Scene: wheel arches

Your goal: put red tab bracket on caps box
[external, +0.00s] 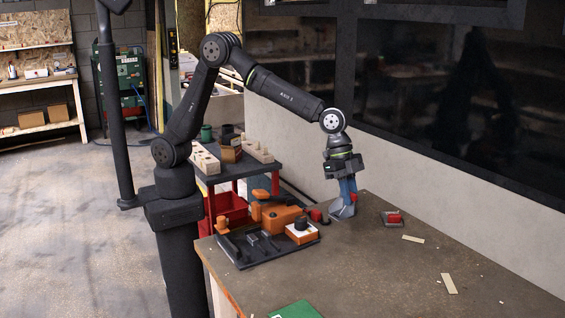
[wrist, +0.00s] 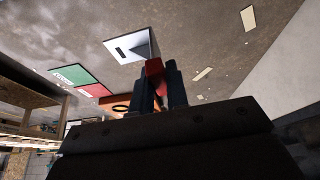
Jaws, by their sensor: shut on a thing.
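My gripper (external: 347,188) points down above the far part of the brown table. Its bluish fingers are shut on a red piece, which I take as the tab of the red tab bracket (external: 353,197). In the wrist view the red tab (wrist: 155,69) shows between the fingertips (wrist: 162,84). A grey-blue plate (external: 341,211) lies just below the fingers; I cannot tell if it touches the table. A low grey piece with a red top (external: 393,218) lies to its right. I cannot tell surely which thing is the caps box.
A dark tray (external: 262,252) with orange parts stands left of my gripper, with a white-topped orange block (external: 301,232) at its edge. Cream strips (external: 449,283) lie on the right. A green card (external: 297,310) is at the front. The middle of the table is clear; a wall stands behind.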

